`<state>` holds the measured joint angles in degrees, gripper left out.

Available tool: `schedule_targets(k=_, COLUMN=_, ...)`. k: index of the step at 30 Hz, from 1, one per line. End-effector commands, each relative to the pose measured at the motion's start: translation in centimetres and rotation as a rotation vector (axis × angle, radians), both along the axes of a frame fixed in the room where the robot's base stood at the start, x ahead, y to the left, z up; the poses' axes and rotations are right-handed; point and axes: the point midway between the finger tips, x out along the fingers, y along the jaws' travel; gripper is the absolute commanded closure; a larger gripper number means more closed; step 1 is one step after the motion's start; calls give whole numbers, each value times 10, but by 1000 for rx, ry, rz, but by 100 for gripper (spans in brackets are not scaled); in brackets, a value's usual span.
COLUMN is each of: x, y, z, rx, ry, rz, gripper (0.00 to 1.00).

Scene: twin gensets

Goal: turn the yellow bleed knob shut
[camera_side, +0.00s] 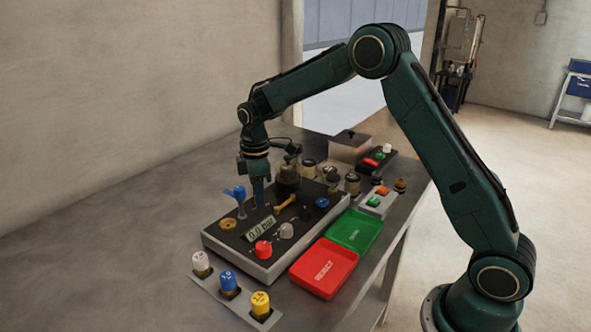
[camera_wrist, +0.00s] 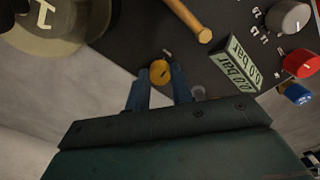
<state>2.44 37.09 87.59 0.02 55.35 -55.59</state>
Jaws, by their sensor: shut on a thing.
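The yellow bleed knob (camera_wrist: 160,72) shows in the wrist view as a small round yellow cap with a dark mark, on the dark panel. My gripper (camera_wrist: 160,86) has its two blue-grey fingers on either side of the knob and is shut on it. In the side view my gripper (camera_side: 259,199) points straight down at the back of the panel box (camera_side: 226,240). The knob is hidden by the fingers there.
A yellow lever (camera_side: 286,207), a blue tap (camera_side: 239,194) and a brass wheel (camera_side: 229,224) stand near my gripper. The display (camera_side: 261,230) reads 0.0 bar. A red knob (camera_side: 263,250), red tray (camera_side: 324,268) and green tray (camera_side: 353,231) are nearer. The table's left is clear.

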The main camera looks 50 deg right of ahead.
Motion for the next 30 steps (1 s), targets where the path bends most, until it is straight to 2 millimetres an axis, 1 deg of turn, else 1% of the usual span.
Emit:
schedule_targets(k=6, x=1, y=0, z=1, rx=0, ry=-5, rz=155, gripper=100)
schedule_targets(k=12, x=1, y=1, z=1, rx=0, ry=-5, rz=238, gripper=100)
schedule_targets(k=18, x=1, y=1, z=1, rx=0, ry=-5, rz=268, gripper=100)
schedule_targets(k=28, x=1, y=1, z=2, rx=0, ry=-5, rz=270, gripper=100)
schedule_targets(k=29, x=1, y=1, z=2, rx=0, ry=-5, rz=269, gripper=73)
schedule_targets(k=30, x=1, y=1, z=2, rx=0, ry=-5, rz=269, gripper=66)
